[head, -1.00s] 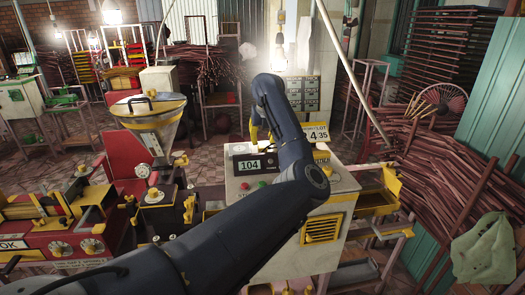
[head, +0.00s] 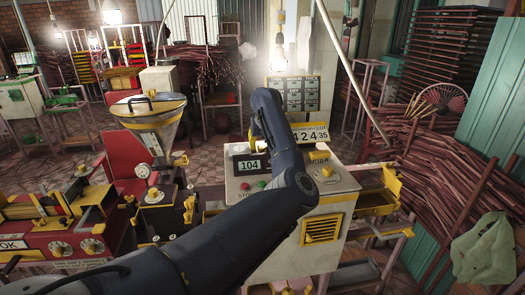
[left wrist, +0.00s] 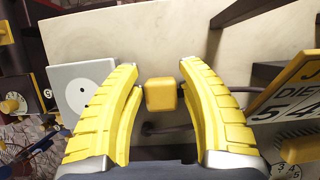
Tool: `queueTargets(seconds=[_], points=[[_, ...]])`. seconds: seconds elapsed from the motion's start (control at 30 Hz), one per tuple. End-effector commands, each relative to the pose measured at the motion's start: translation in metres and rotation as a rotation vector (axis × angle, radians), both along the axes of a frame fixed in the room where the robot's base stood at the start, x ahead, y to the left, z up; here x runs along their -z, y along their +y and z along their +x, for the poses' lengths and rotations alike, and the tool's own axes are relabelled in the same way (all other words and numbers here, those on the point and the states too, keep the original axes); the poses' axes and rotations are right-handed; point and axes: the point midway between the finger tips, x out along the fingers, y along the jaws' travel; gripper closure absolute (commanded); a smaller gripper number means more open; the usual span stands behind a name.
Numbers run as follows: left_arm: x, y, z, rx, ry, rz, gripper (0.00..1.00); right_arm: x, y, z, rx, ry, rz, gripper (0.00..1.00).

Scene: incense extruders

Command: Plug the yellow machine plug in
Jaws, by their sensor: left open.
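My left gripper (left wrist: 160,66) is open in the left wrist view, with one yellow finger on each side of a small yellow block (left wrist: 161,95), which looks like the plug. Gaps show between the block and both fingers, and nothing is gripped. A dark cable (left wrist: 232,90) runs at the right behind the right finger. A grey plate with a small dark hole (left wrist: 82,90) lies left of the left finger. In the head view, only a bit of my left gripper (head: 252,131) shows beyond my arm, above the pale machine (head: 285,225); the plug is hidden there. My right gripper is out of view.
A number sign (head: 309,135) and a 104 display (head: 250,165) stand on the pale machine close to my arm. A funnel hopper (head: 158,130) and a red machine (head: 60,240) are to the left. Stick bundles (head: 450,180) fill the right side.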

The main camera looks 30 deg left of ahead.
Motion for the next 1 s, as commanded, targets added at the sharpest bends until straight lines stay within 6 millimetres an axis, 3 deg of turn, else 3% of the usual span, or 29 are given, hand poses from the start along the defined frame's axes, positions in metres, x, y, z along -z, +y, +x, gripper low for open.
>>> queueTargets(seconds=[0.23, 0.53, 1.0], points=[[-0.0002, -0.0003, 0.0000, 0.000, 0.000, 0.000, 0.60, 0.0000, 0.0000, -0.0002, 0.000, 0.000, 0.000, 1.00], [-0.0003, -0.0003, -0.0001, 0.000, 0.000, 0.000, 0.95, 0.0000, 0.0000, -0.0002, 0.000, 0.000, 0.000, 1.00], [-0.0023, -0.0004, 0.0001, 0.000, -0.001, -0.001, 0.97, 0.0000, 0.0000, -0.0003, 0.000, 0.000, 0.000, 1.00]])
